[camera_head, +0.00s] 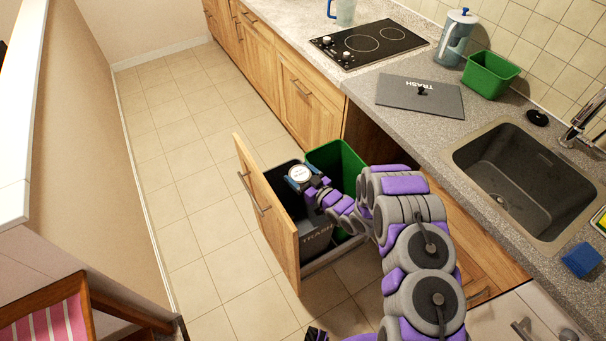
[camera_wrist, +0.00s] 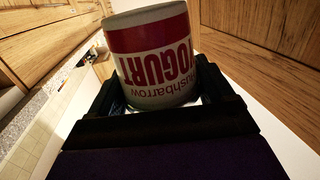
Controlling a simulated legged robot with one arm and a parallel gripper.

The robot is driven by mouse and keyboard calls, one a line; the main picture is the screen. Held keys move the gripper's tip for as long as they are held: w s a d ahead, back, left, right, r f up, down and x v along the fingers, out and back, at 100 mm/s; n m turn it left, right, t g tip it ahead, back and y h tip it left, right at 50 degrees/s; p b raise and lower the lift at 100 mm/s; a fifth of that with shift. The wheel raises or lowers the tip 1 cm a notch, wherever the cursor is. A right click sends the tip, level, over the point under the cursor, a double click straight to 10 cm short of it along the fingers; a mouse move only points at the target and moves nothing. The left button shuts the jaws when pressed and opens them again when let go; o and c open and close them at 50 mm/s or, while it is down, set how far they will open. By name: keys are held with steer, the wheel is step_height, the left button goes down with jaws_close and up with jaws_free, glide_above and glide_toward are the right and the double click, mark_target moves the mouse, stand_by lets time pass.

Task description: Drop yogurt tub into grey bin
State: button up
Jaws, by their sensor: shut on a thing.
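The yogurt tub is white with a red band. The arm hides part of the bins, and I cannot tell the tub's exact height above the rim.
A green bin (camera_head: 338,160) stands beside the grey bin in the same drawer. The wooden drawer front (camera_head: 268,215) is on the left. A grey TRASH lid (camera_head: 420,95) lies on the counter near a sink (camera_head: 525,180) and a small green container (camera_head: 490,74). The tiled floor at left is clear.

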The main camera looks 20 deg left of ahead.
steer(key=f, duration=0.2)
steer(key=a+f+b, duration=0.1)
steer(key=f, duration=0.1)
steer(key=shift+a+f, duration=0.2)
steer(key=shift+d+f+b, duration=0.55)
steer(key=shift+d, duration=0.2)
steer(key=shift+a, duration=0.1)
